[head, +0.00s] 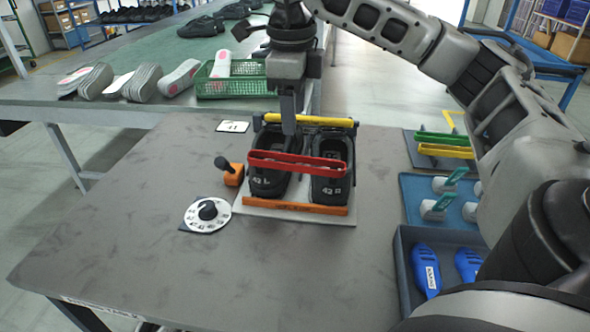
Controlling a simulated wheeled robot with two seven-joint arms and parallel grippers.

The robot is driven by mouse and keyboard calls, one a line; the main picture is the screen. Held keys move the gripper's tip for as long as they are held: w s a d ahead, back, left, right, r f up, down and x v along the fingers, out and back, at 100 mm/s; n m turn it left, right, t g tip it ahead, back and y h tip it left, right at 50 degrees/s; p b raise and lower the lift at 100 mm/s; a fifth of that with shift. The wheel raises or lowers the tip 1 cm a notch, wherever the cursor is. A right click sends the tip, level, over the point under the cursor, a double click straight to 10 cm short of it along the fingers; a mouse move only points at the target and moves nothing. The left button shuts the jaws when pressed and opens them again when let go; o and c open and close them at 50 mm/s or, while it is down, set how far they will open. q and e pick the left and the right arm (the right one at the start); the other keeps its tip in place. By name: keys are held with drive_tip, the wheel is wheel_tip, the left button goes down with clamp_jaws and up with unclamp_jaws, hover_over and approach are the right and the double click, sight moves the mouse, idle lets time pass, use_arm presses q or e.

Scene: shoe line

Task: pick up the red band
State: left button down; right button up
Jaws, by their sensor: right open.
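The red band (296,164) lies across the two black shoes (268,181), which are marked 42 and stand side by side on a light plate (243,207). A yellow band (330,122) spans the rear of the shoes. My right gripper (289,120) points down from above, over the rear of the left-hand shoe and behind the red band as seen here. It shows nearly edge-on, open, with nothing seen held. Whether its fingertips touch anything is hard to tell. My left gripper is out of view.
An orange bar (295,205) edges the plate's front. Left of it are an orange lever block (234,176) and a dial (207,214). On the right are green (440,138) and yellow bands, a blue tray (413,190) and a bin with blue lasts (426,270). The table's left is clear.

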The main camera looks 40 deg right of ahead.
wheel_tip(320, 180, down, 10)
drive_tip(key=shift+w+d, duration=0.2)
drive_tip(key=shift+d, duration=0.2)
drive_tip(key=shift+r, duration=0.1)
drive_tip(key=c, duration=1.1)
